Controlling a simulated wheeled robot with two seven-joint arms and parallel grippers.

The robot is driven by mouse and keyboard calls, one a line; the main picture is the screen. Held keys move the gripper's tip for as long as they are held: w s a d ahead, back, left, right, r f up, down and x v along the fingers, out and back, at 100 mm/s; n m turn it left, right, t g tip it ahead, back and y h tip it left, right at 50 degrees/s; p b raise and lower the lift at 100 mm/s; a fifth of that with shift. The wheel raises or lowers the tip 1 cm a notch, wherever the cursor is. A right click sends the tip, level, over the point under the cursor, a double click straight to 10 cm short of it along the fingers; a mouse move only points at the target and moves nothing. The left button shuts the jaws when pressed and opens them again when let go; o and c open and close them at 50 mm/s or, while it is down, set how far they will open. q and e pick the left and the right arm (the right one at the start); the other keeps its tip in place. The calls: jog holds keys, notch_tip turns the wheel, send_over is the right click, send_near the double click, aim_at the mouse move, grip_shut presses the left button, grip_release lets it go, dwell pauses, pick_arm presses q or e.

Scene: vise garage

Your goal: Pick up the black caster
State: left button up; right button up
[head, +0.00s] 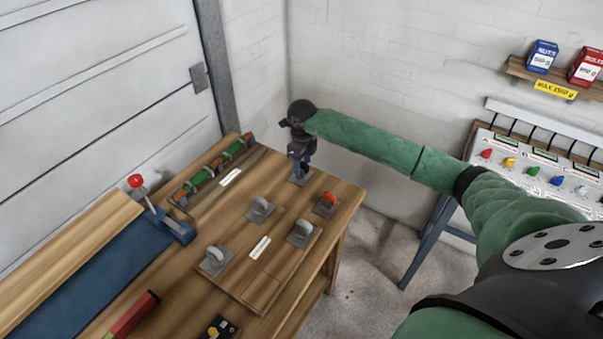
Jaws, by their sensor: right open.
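A small grey base plate (300,179) lies near the back corner of the workbench. It looks like the base of a caster, but what stands on it is mostly hidden behind my gripper, so I cannot make out a black wheel. My right gripper (300,164) points down right over this plate, with its jaws open. Whether the jaws are around the caster or just above it, I cannot tell. My left gripper is out of view.
Grey-wheeled casters (261,209) and one orange-red caster (326,203) stand near a wooden board on the workbench (348,200). A rack with green parts (215,167) is at the back left. A blue vise-like tool (180,229) stands at left.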

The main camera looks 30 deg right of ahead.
jog(key=shift+f, duration=0.5)
grip_shut()
jog(key=shift+r, duration=0.1)
